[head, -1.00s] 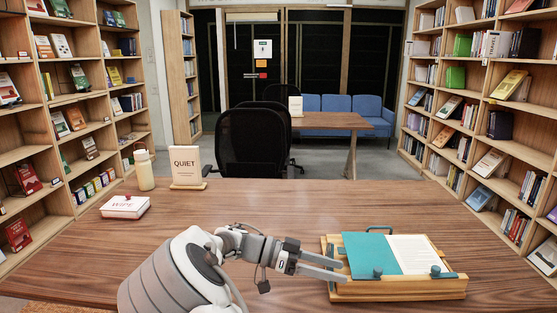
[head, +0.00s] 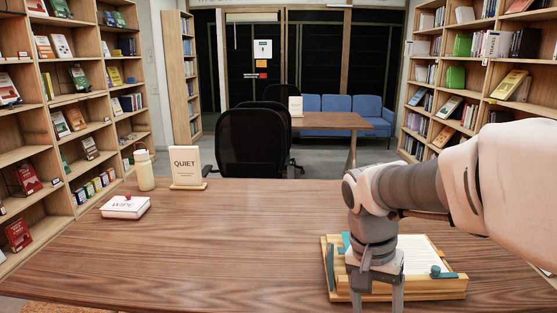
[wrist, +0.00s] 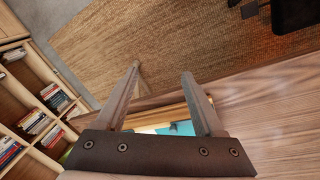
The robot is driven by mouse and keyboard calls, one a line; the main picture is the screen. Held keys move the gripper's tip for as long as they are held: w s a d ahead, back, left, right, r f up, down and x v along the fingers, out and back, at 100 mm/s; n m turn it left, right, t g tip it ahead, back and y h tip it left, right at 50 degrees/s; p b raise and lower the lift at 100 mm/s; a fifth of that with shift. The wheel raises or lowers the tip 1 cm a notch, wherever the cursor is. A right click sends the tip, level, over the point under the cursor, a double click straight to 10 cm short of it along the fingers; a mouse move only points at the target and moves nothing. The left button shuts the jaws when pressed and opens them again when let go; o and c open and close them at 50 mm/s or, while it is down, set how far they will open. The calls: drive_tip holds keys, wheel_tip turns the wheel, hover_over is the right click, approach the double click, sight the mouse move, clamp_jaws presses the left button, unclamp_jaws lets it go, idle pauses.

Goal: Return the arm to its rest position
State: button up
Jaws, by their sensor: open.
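My gripper (head: 377,300) points down in front of the wooden book stand at the right of the table in the head view. Its two fingers are apart, and I see nothing between them. The wrist view shows the same open fingers (wrist: 165,100), with the table edge and floor beyond. My arm comes in from the right and hides part of the stand. The wooden stand (head: 455,288) holds an open book with a white page (head: 425,255) and a teal part, mostly hidden behind my wrist.
The wooden table (head: 230,250) is clear in the middle. A white box marked WIPE (head: 125,208), a cream bottle (head: 145,171) and a QUIET sign (head: 187,166) stand at its left. A black chair (head: 255,142) is behind it. Bookshelves (head: 480,100) line both sides.

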drive_tip(key=s+a+r+n+t+y, duration=0.2)
drive_tip(key=s+r+n+t, duration=0.35)
drive_tip(key=s, duration=0.35)
wheel_tip(320, 180, up, 17)
drive_tip(key=n+p, duration=0.1)
drive_tip(key=p, duration=1.6)
drive_tip(key=shift+a, duration=0.25)
drive_tip(key=shift+s+t, duration=0.1)
drive_tip(key=shift+t, duration=0.15)
